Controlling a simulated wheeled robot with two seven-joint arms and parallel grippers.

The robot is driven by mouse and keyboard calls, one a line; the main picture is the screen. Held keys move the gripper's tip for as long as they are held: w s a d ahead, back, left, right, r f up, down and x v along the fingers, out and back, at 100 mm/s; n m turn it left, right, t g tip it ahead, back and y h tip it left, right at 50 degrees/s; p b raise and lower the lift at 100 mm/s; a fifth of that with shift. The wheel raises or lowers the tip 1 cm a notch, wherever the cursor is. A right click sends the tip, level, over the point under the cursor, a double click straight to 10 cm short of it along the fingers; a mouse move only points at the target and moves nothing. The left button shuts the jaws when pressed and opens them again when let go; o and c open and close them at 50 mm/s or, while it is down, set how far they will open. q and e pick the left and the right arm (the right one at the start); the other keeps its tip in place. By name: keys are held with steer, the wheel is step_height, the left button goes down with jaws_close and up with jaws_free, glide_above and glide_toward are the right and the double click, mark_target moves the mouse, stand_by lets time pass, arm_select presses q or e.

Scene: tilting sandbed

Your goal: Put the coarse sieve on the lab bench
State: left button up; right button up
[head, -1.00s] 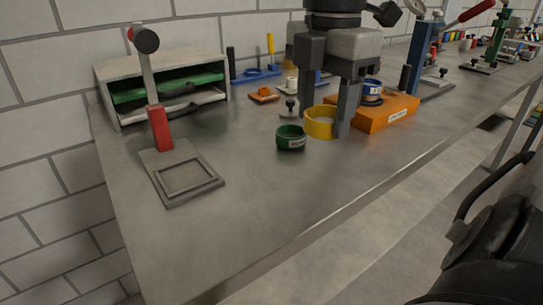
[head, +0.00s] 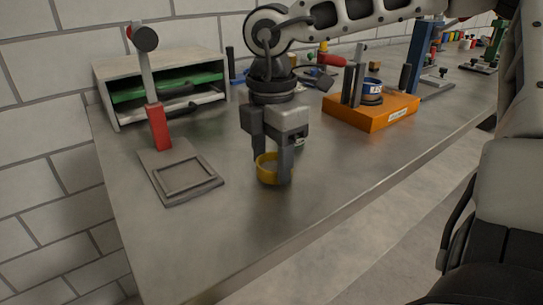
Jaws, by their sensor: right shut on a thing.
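A yellow ring-shaped sieve (head: 268,171) is between the fingers of my right gripper (head: 273,168), which is shut on it. The gripper points down over the front middle of the lab bench (head: 240,235). The sieve is level and low over the bench top; I cannot tell if it touches. No readable label shows on it. The orange block (head: 372,112) stands farther back to the right, with a blue ring (head: 372,87) and dark upright posts on it. The green ring seen earlier is mostly or fully hidden behind my right gripper. My left gripper is not in view.
A lever press with a red grip (head: 159,128) and a flat square base (head: 180,176) stands to the left. Behind it is a shelf box (head: 162,71) with green and white trays. The bench front is clear; its edge runs diagonally at the right.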

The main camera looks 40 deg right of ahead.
steer(key=shift+f, duration=0.15)
steer(key=o, duration=1)
steer(key=shift+c, duration=0.2)
step_height(320, 180, up, 12)
steer(key=p, duration=0.1)
steer(key=shift+r, duration=0.2)
